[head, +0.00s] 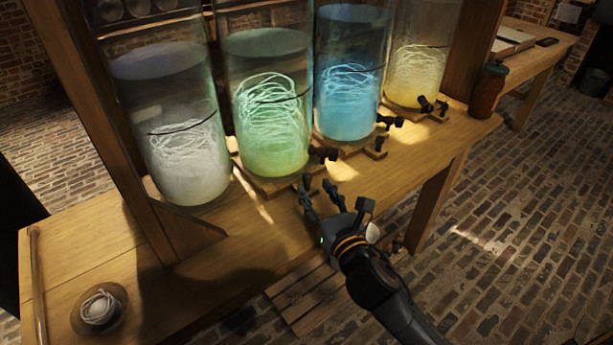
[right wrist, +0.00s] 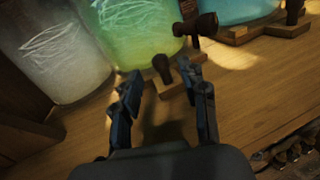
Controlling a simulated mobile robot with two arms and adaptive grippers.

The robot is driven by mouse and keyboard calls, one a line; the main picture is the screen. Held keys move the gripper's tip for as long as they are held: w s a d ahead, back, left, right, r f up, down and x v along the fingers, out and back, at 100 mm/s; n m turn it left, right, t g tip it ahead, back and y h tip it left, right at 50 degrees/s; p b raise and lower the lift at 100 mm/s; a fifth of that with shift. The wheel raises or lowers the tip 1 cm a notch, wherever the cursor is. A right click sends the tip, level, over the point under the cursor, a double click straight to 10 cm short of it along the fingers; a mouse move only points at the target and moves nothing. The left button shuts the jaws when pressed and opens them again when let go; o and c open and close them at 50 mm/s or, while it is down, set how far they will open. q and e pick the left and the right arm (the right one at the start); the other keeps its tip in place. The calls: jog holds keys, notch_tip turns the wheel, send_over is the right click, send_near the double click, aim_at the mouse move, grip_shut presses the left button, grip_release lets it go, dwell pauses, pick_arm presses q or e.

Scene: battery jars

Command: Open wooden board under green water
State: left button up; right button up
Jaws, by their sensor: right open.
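The jar of green water (head: 270,120) holds pale tangled strands and stands second from the left. Its wooden board (head: 268,187) lies under it on the bench, with a dark tap and knob (right wrist: 163,68) at the front. My right gripper (head: 317,188) is open and empty, just in front of this board. In the right wrist view, its fingers (right wrist: 160,80) stand apart on either side of the knob at the board's front. I cannot tell whether they touch it. My left gripper is not in view.
A jar of whitish water (head: 183,150) stands left of the green one. Blue (head: 348,90) and yellow (head: 418,75) jars with dark taps stand to the right. A wooden post (head: 115,150) rises at left.

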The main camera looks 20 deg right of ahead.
aim_at(309, 180)
jog(key=w, duration=0.4)
jog(key=shift+w+a, duration=0.2)
jog(key=shift+w+b, duration=0.3)
jog(key=shift+w, duration=0.35)
jog(key=shift+c, duration=0.9)
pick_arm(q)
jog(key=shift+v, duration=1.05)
pick_arm(e)
grip_shut()
